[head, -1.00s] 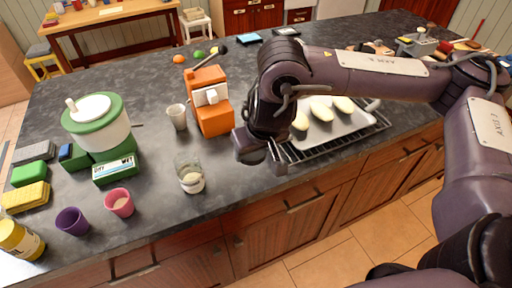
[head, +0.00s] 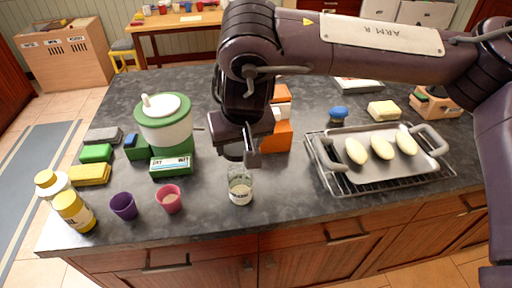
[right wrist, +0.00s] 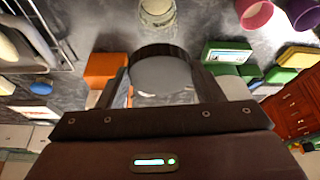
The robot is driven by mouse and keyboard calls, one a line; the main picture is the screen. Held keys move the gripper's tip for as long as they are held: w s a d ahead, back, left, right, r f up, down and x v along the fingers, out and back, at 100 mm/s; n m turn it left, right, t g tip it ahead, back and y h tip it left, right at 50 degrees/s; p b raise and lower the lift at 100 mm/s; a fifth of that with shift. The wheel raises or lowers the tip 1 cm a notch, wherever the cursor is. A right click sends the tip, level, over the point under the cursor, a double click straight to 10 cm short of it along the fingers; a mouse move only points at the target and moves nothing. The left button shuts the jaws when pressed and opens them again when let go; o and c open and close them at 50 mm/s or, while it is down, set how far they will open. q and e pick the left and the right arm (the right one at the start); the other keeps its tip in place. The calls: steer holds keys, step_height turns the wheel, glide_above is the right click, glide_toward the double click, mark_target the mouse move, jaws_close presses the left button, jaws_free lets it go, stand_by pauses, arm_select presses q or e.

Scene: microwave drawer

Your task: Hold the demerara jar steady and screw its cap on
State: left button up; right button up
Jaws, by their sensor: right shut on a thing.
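The demerara jar (head: 240,190) is a clear glass jar with pale contents low inside. It stands upright and uncapped on the dark counter near its front edge, and its mouth shows at the top of the right wrist view (right wrist: 158,14). My right gripper (head: 238,155) is just above the jar. In the right wrist view it is shut on a round grey cap with a dark rim (right wrist: 161,72), held between both fingers. The cap looks apart from the jar; the exact gap is unclear. My left gripper is out of view, and nothing holds the jar.
A pink cup (head: 169,199) and a purple cup (head: 123,206) stand left of the jar. An orange appliance (head: 277,136) is close behind my right gripper. A tray (head: 350,171) with pale rolls sits on a rack (head: 318,178) to the right. Yellow-capped bottles (head: 74,212) stand far left.

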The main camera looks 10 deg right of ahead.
mark_target(241, 152)
steer(key=shift+f, duration=0.2)
steer(key=shift+f, duration=1.85)
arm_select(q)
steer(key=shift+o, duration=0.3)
